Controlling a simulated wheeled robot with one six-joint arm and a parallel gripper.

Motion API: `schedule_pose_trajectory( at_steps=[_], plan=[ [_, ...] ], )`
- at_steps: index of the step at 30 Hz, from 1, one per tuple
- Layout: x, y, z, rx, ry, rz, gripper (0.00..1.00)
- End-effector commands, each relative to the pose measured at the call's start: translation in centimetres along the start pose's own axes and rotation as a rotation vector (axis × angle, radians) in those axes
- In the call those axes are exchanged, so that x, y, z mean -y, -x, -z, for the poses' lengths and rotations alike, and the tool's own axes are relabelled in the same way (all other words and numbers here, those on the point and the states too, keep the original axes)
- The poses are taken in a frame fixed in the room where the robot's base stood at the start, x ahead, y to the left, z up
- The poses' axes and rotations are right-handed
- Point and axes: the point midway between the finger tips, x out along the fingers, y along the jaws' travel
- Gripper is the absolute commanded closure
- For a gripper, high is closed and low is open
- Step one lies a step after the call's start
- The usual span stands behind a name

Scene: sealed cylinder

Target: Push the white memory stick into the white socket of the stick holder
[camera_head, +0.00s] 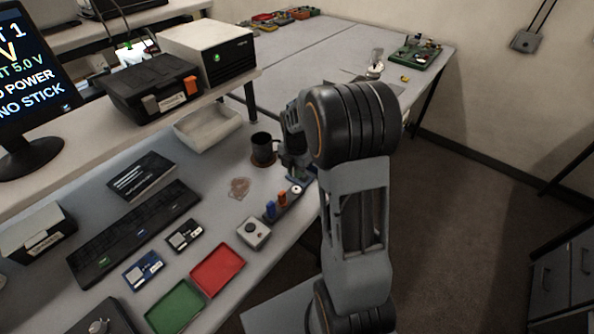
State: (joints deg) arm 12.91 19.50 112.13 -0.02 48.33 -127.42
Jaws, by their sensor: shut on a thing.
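The stick holder (274,214) is a dark narrow bar near the table's right edge. A blue piece (270,209) and an orange piece (282,198) stand upright on it. A small white round spot with a dark centre (296,189), which looks like the white socket, lies toward its far end. My gripper (297,176) points down at the far end of the holder, just beyond the white spot. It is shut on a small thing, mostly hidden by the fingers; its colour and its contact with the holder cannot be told. No white memory stick shows clearly elsewhere.
A black mug (263,149) stands close left of my gripper. A grey box with a round knob (253,233) is near the holder's front end. Red (217,270) and green (175,307) trays lie in front. The monitor (28,80) reads "NO STICK".

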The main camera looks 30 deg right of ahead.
Motion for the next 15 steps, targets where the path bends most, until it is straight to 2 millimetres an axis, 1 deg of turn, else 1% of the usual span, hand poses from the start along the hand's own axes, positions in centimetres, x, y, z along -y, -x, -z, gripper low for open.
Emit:
schedule_pose_trajectory(
  at_steps=[8,15],
  plan=[
    [0.0,-0.2,0.0,0.0,0.0,0.0,1.0],
    [0.0,-1.3,0.0,-0.001,0.0,0.001,1.0]
  ],
)
